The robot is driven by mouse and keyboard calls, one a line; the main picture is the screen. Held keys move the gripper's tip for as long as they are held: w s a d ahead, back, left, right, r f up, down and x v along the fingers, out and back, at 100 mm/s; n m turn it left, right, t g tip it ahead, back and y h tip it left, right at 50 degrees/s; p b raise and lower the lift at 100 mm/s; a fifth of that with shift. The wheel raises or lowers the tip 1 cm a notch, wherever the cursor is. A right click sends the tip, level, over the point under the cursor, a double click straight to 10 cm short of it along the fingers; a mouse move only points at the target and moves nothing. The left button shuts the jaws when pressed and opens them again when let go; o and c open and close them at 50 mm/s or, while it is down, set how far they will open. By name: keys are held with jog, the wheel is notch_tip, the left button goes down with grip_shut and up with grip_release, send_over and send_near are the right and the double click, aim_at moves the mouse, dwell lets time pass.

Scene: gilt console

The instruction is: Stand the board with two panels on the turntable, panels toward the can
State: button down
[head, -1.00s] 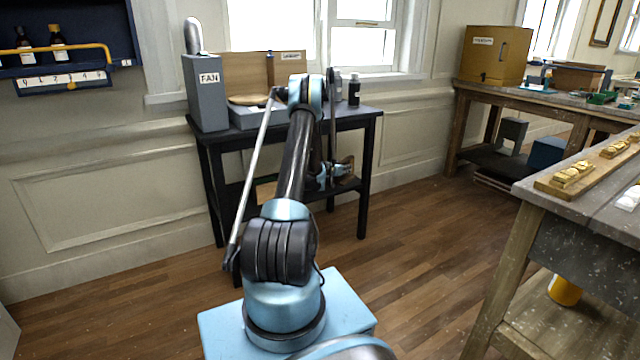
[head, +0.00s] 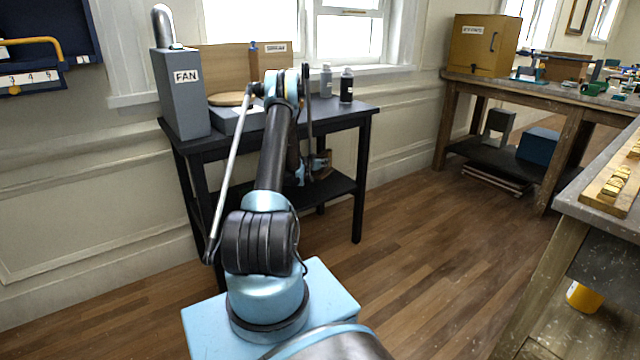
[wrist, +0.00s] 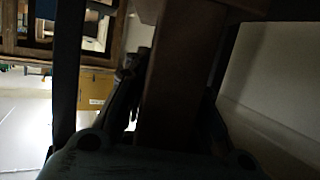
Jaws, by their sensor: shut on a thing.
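My gripper (wrist: 175,100) is shut on a dark brown, board-like piece (wrist: 172,75), seen close up and in shadow in the wrist view. I cannot make out its panels. In the head view my gripper (head: 318,168) is below the black table's top, at its front, partly behind my arm. A round wooden disc, seemingly the turntable (head: 228,99), lies on a grey box on the table's left half, partly hidden by my arm. I cannot tell which thing is the can; a grey bottle (head: 326,82) and a black bottle (head: 346,86) stand on the table's right half.
The black table (head: 358,112) has a lower shelf (head: 340,186). A tall grey box labelled FAN (head: 186,95) stands at its left end. A wooden panel (head: 222,62) and labelled box stand behind the disc. A workbench (head: 590,205) is at right. The floor between is clear.

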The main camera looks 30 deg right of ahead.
aim_at(316, 177)
notch_tip(316, 177, down, 4)
jog(key=shift+w+a+r, duration=0.1)
jog(key=shift+w+r, duration=0.05)
jog(key=shift+r, duration=0.05)
jog(key=shift+f, duration=2.3)
jog(key=c, duration=1.3)
grip_release()
jog(key=v, duration=1.2)
